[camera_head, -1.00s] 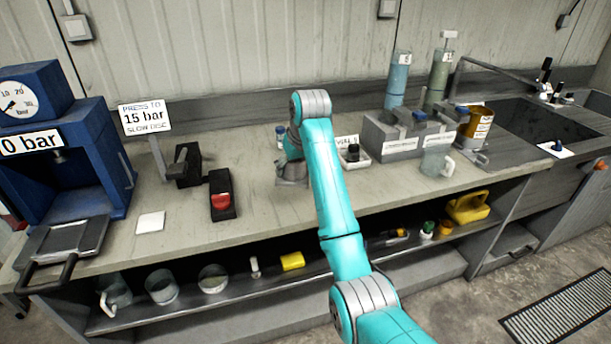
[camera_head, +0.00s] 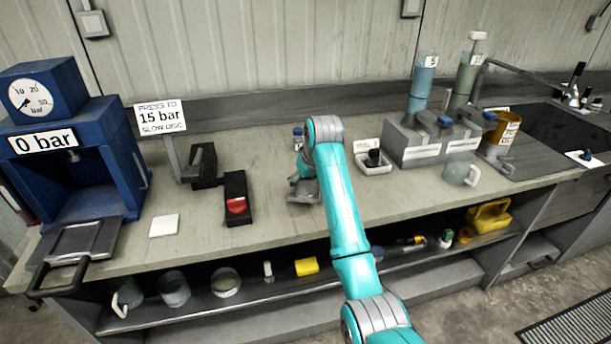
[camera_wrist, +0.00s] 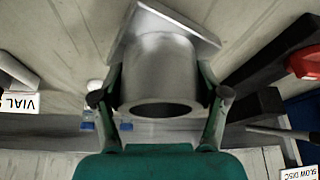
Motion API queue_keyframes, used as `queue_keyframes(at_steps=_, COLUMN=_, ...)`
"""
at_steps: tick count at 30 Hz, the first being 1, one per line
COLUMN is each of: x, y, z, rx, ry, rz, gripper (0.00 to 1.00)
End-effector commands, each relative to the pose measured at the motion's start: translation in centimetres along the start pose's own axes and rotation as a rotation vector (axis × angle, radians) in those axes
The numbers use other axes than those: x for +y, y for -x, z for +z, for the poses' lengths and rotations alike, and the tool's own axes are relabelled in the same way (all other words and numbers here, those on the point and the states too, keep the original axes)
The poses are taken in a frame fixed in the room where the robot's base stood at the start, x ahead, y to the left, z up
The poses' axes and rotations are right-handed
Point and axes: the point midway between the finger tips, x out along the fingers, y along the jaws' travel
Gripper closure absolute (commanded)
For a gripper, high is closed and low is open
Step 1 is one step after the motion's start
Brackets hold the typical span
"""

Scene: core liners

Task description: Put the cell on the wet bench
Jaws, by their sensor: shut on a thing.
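The cell (camera_wrist: 160,70) is a grey metal cylinder with a square plate at its far end and a dark open near end. My gripper (camera_wrist: 162,98) is shut on it, one finger on each side. In the head view the cell (camera_head: 303,194) shows as a grey shape low over the middle of the worktop, mostly behind my arm. I cannot tell whether it touches the worktop. The bench (camera_head: 270,215) runs from the blue press to a dark sink (camera_head: 560,130) at the right. I cannot tell which part is the wet bench.
The blue press (camera_head: 75,150) and a flat tray (camera_head: 75,250) stand at left. A red-switched box (camera_head: 236,200) is left of the cell. A small bottle (camera_head: 298,138) stands behind it.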

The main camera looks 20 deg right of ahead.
Motion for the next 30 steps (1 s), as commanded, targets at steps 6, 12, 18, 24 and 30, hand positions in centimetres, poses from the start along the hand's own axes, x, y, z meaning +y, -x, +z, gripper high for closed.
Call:
queue_keyframes(at_steps=6, x=0.0, y=-1.9, z=0.8, rx=0.002, ry=0.0, rz=0.0, gripper=0.96)
queue_keyframes(at_steps=12, x=0.0, y=-2.9, z=1.2, rx=0.006, ry=0.001, rz=0.001, gripper=0.96)
queue_keyframes(at_steps=18, x=0.0, y=-2.9, z=1.2, rx=0.006, ry=0.001, rz=0.001, gripper=0.96)
queue_keyframes(at_steps=24, x=0.0, y=-3.4, z=1.6, rx=-0.001, ry=0.0, rz=0.0, gripper=0.09)
queue_keyframes(at_steps=30, x=0.0, y=-3.4, z=1.5, rx=-0.001, ry=0.0, rz=0.0, gripper=0.02)
